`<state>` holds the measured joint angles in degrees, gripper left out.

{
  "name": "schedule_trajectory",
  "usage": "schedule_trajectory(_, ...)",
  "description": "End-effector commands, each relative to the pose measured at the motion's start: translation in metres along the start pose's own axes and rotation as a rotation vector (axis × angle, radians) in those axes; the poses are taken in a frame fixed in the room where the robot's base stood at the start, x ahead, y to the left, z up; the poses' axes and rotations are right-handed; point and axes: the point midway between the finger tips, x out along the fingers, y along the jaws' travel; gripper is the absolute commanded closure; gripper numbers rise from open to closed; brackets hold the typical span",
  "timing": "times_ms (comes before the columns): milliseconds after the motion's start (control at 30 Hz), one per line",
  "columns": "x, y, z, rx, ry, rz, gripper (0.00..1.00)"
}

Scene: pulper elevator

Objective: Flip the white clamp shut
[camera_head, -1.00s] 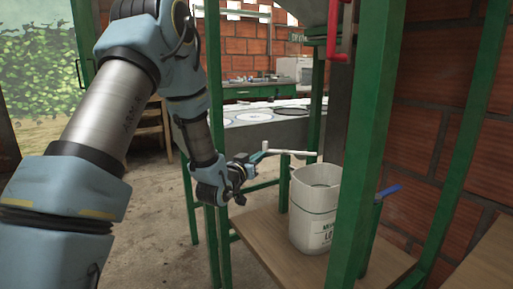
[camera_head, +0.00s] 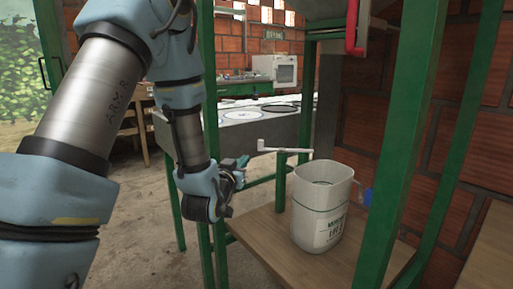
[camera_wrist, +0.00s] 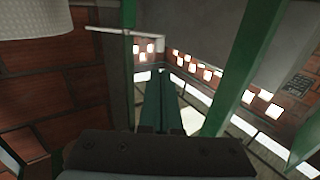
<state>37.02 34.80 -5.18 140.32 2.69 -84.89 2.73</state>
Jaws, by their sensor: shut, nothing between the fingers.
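The white clamp (camera_head: 287,150) is a thin white bar with a short bent end, standing out roughly level just above and left of the white bucket. It also shows in the wrist view (camera_wrist: 122,32), its bent end hanging close to the fingertips. My gripper (camera_head: 243,162) is shut and empty, just left of and slightly below the clamp's bent end. In the wrist view my gripper (camera_wrist: 160,75) points toward that bent end. I cannot tell whether they touch. The clamp's mounting is not clear.
The white bucket (camera_head: 318,215) with printed text stands on a wooden shelf (camera_head: 272,238) right of my gripper. Green frame posts (camera_head: 388,150) stand close to the arm and in front at right. A red handle (camera_head: 352,28) hangs above. A grey table (camera_head: 262,120) is behind.

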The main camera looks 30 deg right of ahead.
Motion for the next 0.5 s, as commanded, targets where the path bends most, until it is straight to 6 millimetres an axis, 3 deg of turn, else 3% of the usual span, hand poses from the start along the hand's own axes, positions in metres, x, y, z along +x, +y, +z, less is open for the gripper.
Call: schedule_trajectory(500,0.100,0.001,-0.001,-0.001,0.001,0.001,1.00)
